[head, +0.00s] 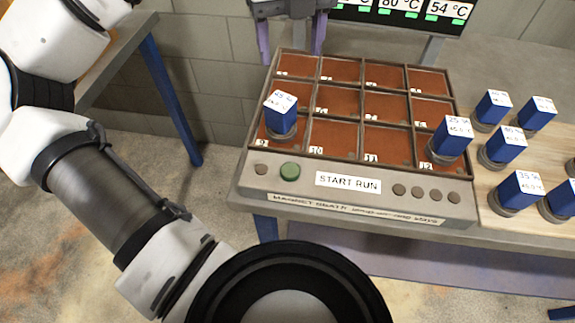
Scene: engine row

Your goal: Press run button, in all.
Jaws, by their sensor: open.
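A green round button (290,171) sits on the front panel of a grey tray unit (375,212), just left of a white "START RUN" label (348,183). It looks like the run button, and nothing covers it. My gripper (291,54) is at the top of the head view, at the far side of the unit. Its two purple fingers are apart and point down, with nothing visible between them. It is well away from the green button and not touching it.
The unit has several brown compartments; blue labelled blocks stand in the front left (281,122) and front right (449,139) ones. More blue blocks stand on a wooden board (490,190) at right. A temperature display (405,12) stands behind.

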